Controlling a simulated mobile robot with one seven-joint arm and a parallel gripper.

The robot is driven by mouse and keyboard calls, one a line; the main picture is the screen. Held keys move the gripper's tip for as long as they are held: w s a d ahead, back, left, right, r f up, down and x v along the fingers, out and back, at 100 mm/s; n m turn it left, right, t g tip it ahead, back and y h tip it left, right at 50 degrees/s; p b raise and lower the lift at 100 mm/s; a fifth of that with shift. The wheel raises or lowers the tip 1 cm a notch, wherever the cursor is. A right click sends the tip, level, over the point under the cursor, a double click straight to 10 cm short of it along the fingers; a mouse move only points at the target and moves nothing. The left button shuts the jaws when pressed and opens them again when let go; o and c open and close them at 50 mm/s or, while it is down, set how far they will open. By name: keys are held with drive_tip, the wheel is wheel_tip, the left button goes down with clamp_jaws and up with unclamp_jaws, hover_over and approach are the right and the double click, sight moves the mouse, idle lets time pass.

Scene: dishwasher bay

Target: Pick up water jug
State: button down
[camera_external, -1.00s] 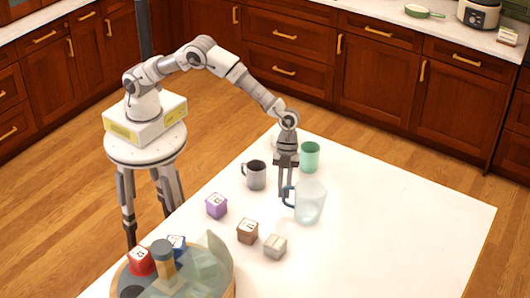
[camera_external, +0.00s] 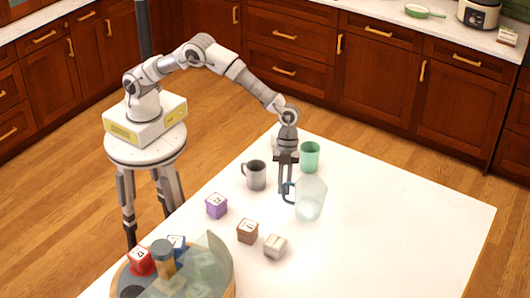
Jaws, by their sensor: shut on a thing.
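The water jug (camera_external: 311,197) is clear, with a blue-grey handle (camera_external: 288,192) on its left side. It is on or just above the white table, right of the middle of the view, and looks slightly tilted. My gripper (camera_external: 285,190) points down at the handle and is shut on it. The fingertips partly cover the handle. I cannot tell whether the jug's base touches the table.
A green cup (camera_external: 310,156) stands behind the jug and a grey mug (camera_external: 255,175) to its left. Purple (camera_external: 216,206), brown (camera_external: 247,231) and grey (camera_external: 275,246) blocks lie in front. A round tray (camera_external: 232,284) with several items is at the front left. The table's right side is clear.

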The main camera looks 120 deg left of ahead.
drive_tip(key=s+d+r+b, duration=0.2)
drive_tip(key=s+d+r, duration=0.4)
drive_tip(key=d+r, duration=0.3)
drive_tip(key=shift+d+r, duration=0.25)
drive_tip(key=shift+d, duration=0.1)
idle(0.4)
drive_tip(key=shift+s, duration=0.1)
